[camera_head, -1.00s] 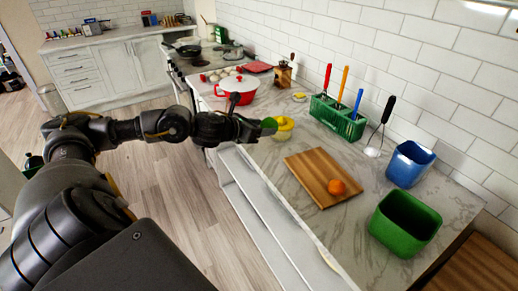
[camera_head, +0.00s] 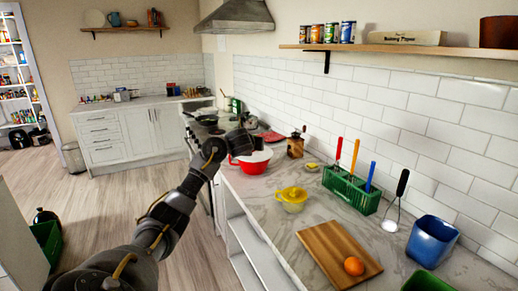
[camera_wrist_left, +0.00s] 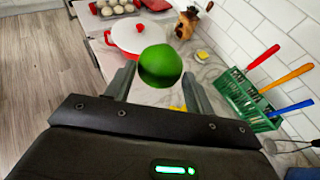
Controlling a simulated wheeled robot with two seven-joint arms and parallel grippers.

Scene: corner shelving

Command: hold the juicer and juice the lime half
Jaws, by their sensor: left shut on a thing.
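The lime half (camera_wrist_left: 160,66) is green and rounded in the left wrist view, between the fingers of my left gripper (camera_wrist_left: 160,88). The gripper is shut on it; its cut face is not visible. In the head view my left gripper (camera_head: 246,124) is dark, raised near the red pot, and the lime cannot be made out there. The yellow juicer (camera_head: 292,198) stands on the marble counter, below and to the right of the gripper, apart from it. My right gripper is in neither view.
A cutting board (camera_head: 338,254) with an orange fruit (camera_head: 354,266) lies on the counter (camera_head: 262,203). A green utensil rack (camera_head: 350,190), a blue bin (camera_head: 432,241) and a green bin (camera_head: 427,282) stand right. A red pot (camera_head: 252,162) stands beyond the juicer.

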